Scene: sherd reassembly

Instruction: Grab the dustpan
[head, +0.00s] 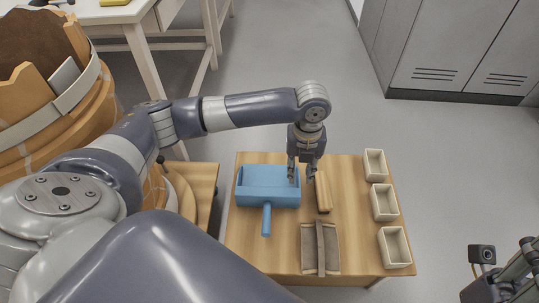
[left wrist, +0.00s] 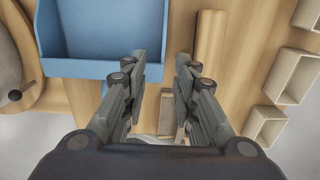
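The blue dustpan (head: 251,183) lies on a small wooden table, its handle (head: 266,220) pointing toward me. My left gripper (head: 302,178) points down at the pan's right edge, between the pan and a wooden block. In the left wrist view its fingers (left wrist: 162,72) are apart with nothing held between them. Part of my right arm's end (head: 510,272) shows at the lower right corner, cut off by the frame; its fingers are unclear.
The wooden block (head: 324,192) lies just right of my left gripper. A brown divided holder (head: 308,250) sits nearer me. Several cream boxes, including one at the back (head: 375,163), line the table's right side.

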